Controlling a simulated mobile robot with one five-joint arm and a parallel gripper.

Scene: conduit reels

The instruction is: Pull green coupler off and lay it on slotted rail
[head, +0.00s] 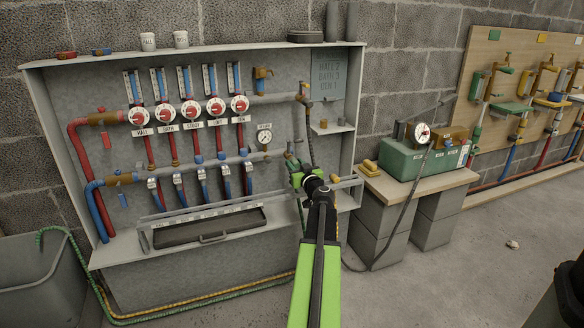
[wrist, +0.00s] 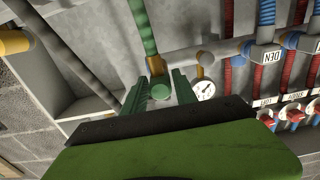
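The green coupler (wrist: 161,90) sits below a brass fitting at the end of a green hose (wrist: 140,25) in the wrist view. My gripper (wrist: 160,78) has a dark green finger on each side of the coupler, with a narrow gap showing beside it. The fingers look open around it. In the head view my gripper (head: 307,178) is at the right end of the manifold in the grey cabinet, and it largely hides the coupler. A pale strip with small marks (head: 203,213), possibly the slotted rail, runs along the cabinet's lower ledge.
Red and blue pipes with dials (head: 189,112) fill the cabinet (head: 354,90) to the left. A pressure gauge (wrist: 204,90) is close to the right finger. A bench (head: 405,185) with a green gauge box (head: 415,157) stands right. The floor (head: 460,270) is mostly clear.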

